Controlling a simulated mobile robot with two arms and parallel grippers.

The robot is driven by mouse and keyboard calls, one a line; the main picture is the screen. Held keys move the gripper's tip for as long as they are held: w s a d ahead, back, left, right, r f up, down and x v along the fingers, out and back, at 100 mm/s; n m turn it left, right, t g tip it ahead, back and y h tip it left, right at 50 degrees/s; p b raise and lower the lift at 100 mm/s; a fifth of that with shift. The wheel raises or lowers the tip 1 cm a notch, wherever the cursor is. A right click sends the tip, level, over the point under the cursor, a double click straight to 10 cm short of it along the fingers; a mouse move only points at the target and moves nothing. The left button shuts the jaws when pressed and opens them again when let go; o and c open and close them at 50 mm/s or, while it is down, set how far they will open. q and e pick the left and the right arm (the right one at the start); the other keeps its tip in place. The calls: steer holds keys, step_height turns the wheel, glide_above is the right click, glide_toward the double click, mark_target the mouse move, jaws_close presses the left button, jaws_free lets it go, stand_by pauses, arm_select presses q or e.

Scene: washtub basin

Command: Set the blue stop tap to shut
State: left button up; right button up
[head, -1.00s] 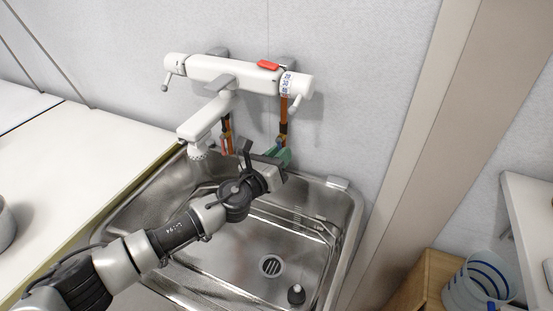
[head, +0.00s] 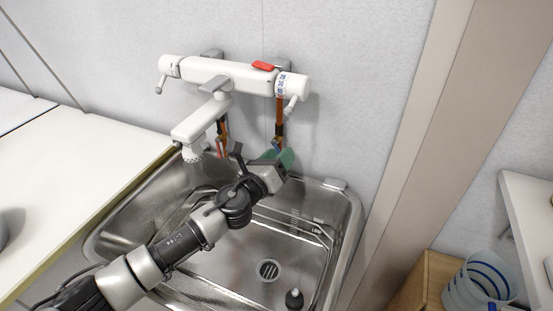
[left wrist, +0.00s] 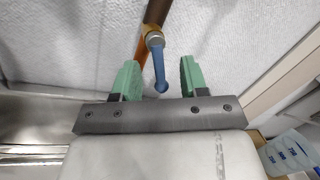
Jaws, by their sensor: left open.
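The blue stop tap (left wrist: 158,66) is a small blue lever on the copper pipe (left wrist: 152,18) in the left wrist view. It hangs downward from a metal collar, tilted slightly, with its tip toward me. My left gripper (left wrist: 160,78) is open, its green fingers on either side of the lever with gaps on both sides. In the head view only a small blue part of the tap (head: 276,146) shows above the green fingers of my left gripper (head: 284,157). My right gripper is in neither view.
A white mixer faucet (head: 230,76) is on the wall above. A red lever (head: 220,147) is on the left pipe, near the spout. The steel basin (head: 345,215) lies below, with a dark stopper (head: 294,299). A clear bucket (head: 478,285) stands at lower right.

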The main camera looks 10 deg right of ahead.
arm_select(q)
steer(key=v, duration=1.1)
steer(key=shift+p, duration=0.3)
